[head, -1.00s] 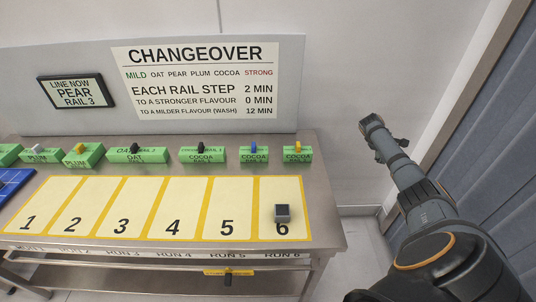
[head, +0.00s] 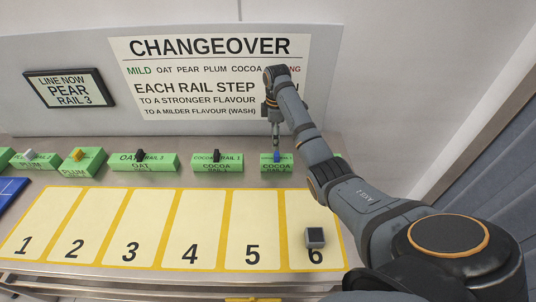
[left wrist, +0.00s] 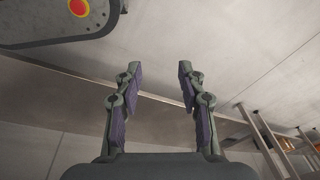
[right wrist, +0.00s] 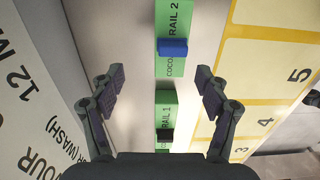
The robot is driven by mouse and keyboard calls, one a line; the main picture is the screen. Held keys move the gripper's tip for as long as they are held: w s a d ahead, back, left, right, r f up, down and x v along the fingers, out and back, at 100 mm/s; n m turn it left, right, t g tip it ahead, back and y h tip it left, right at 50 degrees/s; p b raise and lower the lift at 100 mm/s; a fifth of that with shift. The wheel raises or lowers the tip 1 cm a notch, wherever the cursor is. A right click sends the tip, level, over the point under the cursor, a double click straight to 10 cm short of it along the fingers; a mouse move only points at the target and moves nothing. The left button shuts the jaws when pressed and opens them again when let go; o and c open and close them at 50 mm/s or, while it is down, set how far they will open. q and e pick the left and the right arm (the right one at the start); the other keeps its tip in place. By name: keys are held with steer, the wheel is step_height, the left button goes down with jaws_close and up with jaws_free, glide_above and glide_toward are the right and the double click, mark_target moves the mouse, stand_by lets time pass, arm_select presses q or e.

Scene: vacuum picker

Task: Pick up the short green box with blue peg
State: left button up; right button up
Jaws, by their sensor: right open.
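The short green box (head: 268,169) with the blue peg (head: 277,157) stands on the bench's back row, behind slots 5 and 6. My right gripper (head: 276,138) is above it and partly covers it in the head view. In the right wrist view, the blue peg (right wrist: 173,47) and its green box (right wrist: 170,13), lettered RAIL 2, lie beyond the open fingertips (right wrist: 160,73), roughly between them in line. The fingers do not appear to touch it. My left gripper (left wrist: 157,68) is open and empty in its wrist view; it is not in the head view.
A green box with a black peg (head: 217,168) stands just left of the target. A small dark block (head: 315,237) sits on slot 6. The numbered slots 1 to 5 are clear.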

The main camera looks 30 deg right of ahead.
mark_target(277, 152)
steer(key=s+f, duration=0.1)
steer(key=s+f+p, duration=0.1)
steer(key=s, duration=0.1)
steer(key=shift+s+a+f, duration=0.15)
steer(key=shift+s, duration=0.05)
arm_select(q)
steer(key=s+g, duration=0.1)
steer(key=s, duration=1)
arm_select(e)
steer(key=shift+w+f, duration=0.3)
steer(key=shift+f, duration=0.3)
steer(key=shift+w+f, duration=0.35)
steer(key=shift+f, duration=0.05)
steer(key=shift+w+f, duration=0.2)
steer(key=shift+f, duration=0.05)
steer(key=shift+s+f+p, duration=0.15)
steer(key=shift+f+p, duration=0.65)
steer(key=shift+f, duration=0.15)
step_height(277, 152, down, 3)
steer(key=shift+r, duration=0.15)
steer(key=c, duration=1.3)
arm_select(q)
steer(key=shift+t, duration=0.3)
steer(key=w, duration=0.1)
steer(key=w+r, duration=0.1)
steer(key=w, duration=0.1)
steer(key=w+r, duration=0.1)
steer(key=shift+w+r, duration=0.15)
steer(key=shift+w, duration=0.25)
